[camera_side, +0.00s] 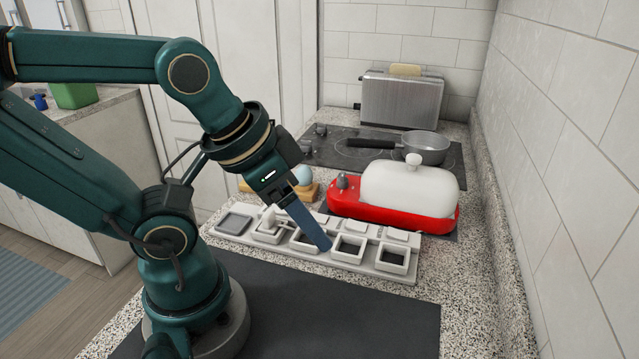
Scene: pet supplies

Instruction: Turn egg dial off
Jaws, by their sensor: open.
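The red egg cooker (385,211) with a white domed lid (409,188) stands on the counter right of the middle. A small grey dial (342,182) sits on the left end of its red base; which way it is set is too small to tell. My gripper (322,240) is open and points down and to the right above the white tray, in front of the cooker and apart from the dial. One long dark blue finger shows clearly; the other is hidden behind or beside it. Nothing is seen held.
The white tray (397,274) with several square compartments lies in front of the cooker. Behind are a stove (325,152), a pan (428,147) and a toaster (402,100). A pale egg (303,174) sits in a wooden holder behind my gripper. A tiled wall borders the right.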

